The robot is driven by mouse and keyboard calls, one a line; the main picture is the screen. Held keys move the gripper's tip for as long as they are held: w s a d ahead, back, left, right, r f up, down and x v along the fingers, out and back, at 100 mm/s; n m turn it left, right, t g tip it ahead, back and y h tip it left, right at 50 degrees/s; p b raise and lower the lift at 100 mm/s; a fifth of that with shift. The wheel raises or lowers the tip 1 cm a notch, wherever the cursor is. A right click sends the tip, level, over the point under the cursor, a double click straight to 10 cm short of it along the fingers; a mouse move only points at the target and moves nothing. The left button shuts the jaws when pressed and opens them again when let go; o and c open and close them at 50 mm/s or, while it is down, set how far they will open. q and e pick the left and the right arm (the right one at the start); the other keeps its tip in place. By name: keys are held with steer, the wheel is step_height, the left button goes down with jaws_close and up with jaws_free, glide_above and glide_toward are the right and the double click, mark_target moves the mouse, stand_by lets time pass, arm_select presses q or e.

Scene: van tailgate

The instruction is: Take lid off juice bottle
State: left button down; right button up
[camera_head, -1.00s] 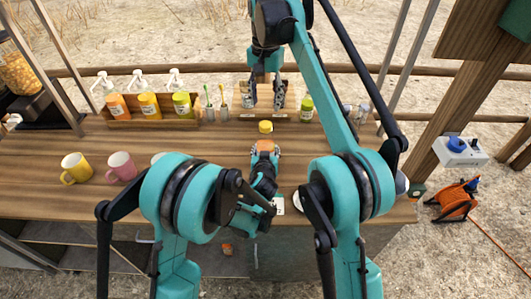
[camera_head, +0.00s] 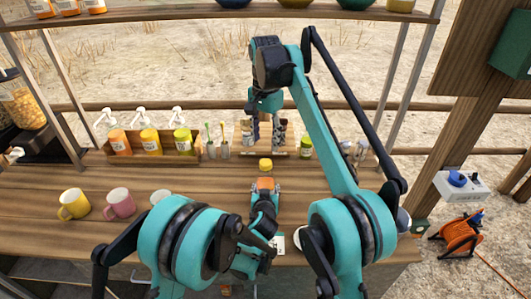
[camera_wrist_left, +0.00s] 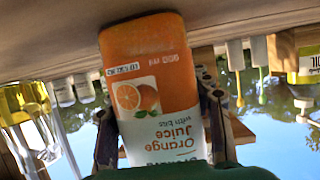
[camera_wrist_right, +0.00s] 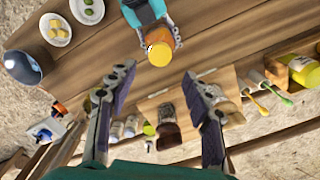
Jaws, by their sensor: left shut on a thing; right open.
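The orange juice bottle (camera_wrist_left: 150,62) fills the middle of the left wrist view, upside down in that picture. My left gripper (camera_head: 265,186) is shut on it above the wooden counter. The yellow lid (camera_head: 265,165) sits on the bottle's top and also shows in the right wrist view as a round yellow disc (camera_wrist_right: 160,54). My right gripper (camera_head: 266,138) is open and empty, beyond the bottle in the head view. In the right wrist view its two fingers are spread apart, with the lid beyond their tips. The bottle's lower part is hidden by my left arm in the head view.
A wooden rack with shakers (camera_wrist_right: 168,130) stands behind the bottle, close to my right gripper. Pump bottles (camera_head: 150,140) stand at the back left, and mugs (camera_head: 120,204) at the left. In the right wrist view plates (camera_wrist_right: 56,29) lie on the counter (camera_wrist_right: 108,52).

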mark_target(266, 162)
steer(key=m, duration=0.4)
steer(key=shift+m, duration=0.4)
steer(key=m, duration=0.9)
steer(key=shift+m, duration=0.3)
steer(key=m, duration=0.4)
steer(key=shift+m, duration=0.3)
steer(key=shift+f, duration=4)
jaws_close()
